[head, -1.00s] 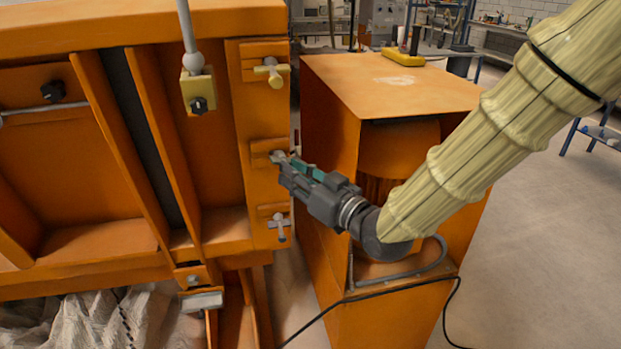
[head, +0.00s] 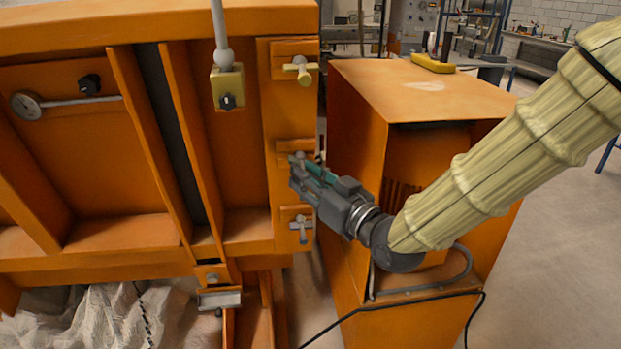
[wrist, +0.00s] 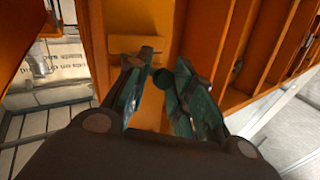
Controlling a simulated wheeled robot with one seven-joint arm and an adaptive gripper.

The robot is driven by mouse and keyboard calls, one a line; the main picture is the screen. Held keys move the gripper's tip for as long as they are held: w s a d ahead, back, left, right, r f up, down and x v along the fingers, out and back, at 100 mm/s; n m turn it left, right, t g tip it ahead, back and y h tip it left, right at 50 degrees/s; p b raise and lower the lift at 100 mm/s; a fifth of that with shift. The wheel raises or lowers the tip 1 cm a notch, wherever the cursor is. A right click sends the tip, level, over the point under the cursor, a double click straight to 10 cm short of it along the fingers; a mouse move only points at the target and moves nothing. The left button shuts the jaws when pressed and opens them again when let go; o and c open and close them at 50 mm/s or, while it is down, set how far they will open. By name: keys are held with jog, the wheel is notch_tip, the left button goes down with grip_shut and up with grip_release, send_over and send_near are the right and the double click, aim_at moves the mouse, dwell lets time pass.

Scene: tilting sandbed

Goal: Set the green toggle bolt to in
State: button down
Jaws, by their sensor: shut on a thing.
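The green toggle bolt sits at the middle bracket on the orange frame's right post. In the wrist view its dark green round end (wrist: 163,79) shows between my fingers, against the right one. My gripper (head: 302,168) reaches the bracket from the right, and it also shows in the wrist view (wrist: 150,90) with teal finger pads. It is shut on the bolt. In the head view the fingers hide most of the bolt, so I cannot tell its exact setting.
A yellow-handled bolt (head: 301,70) is above and a grey-handled bolt (head: 300,226) below on the same post. An orange cabinet (head: 345,130) stands close behind my gripper. A black cable (head: 400,306) crosses its front. Open floor lies at right.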

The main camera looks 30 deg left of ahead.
jog(key=c, duration=1.6)
grip_release()
jog(key=shift+s+a, duration=0.2)
jog(key=shift+c, duration=0.2)
jog(key=o, duration=0.3)
jog(key=shift+s+a, duration=0.1)
jog(key=shift+a, duration=0.15)
jog(key=shift+f, duration=0.1)
jog(key=shift+w+d, duration=0.2)
jog(key=shift+w, duration=0.05)
